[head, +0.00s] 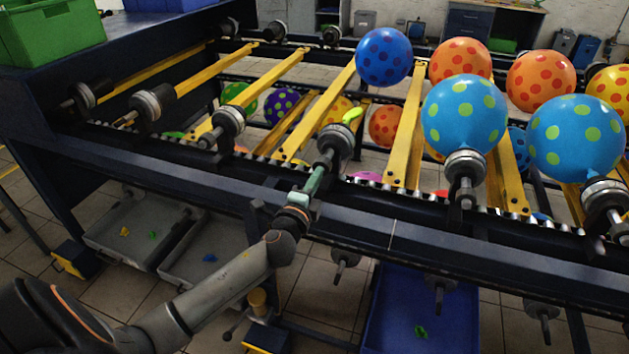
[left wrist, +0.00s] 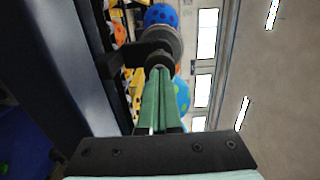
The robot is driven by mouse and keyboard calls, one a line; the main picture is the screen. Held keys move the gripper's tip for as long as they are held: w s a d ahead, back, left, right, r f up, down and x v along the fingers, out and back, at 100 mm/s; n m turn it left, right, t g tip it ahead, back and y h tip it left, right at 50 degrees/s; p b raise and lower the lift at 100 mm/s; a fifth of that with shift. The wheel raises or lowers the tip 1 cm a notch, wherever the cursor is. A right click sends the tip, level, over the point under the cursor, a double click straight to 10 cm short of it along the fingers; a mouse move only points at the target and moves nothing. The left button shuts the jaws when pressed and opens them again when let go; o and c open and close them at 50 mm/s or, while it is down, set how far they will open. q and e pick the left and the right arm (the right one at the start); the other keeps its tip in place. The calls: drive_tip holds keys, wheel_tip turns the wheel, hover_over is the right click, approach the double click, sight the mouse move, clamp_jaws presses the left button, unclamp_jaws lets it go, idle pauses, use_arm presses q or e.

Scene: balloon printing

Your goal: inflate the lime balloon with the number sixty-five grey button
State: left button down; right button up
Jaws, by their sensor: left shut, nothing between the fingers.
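The lime balloon (head: 352,116) is small and limp on the far end of a metal nozzle (head: 334,142) on the machine's front rail. My left gripper (head: 322,166) is shut and empty, its green fingers pointing at the near end of that nozzle. In the left wrist view the fingertips (left wrist: 159,70) meet or nearly meet the dark round end of the nozzle (left wrist: 158,60); I cannot tell whether they touch. The fingers and nozzle hide any grey button there, and I can read no number sixty-five. My right gripper is not in view.
Inflated blue spotted balloons (head: 464,116) sit on nozzles to the right. A dark blue balloon (head: 384,57) stands behind. Yellow bars (head: 265,80) cross the machine, and its dark front rail (head: 390,232) runs below my gripper. Grey trays (head: 205,278) and a blue bin (head: 445,310) lie underneath.

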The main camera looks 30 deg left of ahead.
use_arm(q)
drive_tip(key=shift+w+a+r, duration=0.25)
drive_tip(key=shift+r, duration=0.15)
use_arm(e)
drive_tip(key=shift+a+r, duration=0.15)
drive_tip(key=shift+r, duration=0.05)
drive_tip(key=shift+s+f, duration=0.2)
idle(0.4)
use_arm(q)
drive_tip(key=shift+r, duration=0.1)
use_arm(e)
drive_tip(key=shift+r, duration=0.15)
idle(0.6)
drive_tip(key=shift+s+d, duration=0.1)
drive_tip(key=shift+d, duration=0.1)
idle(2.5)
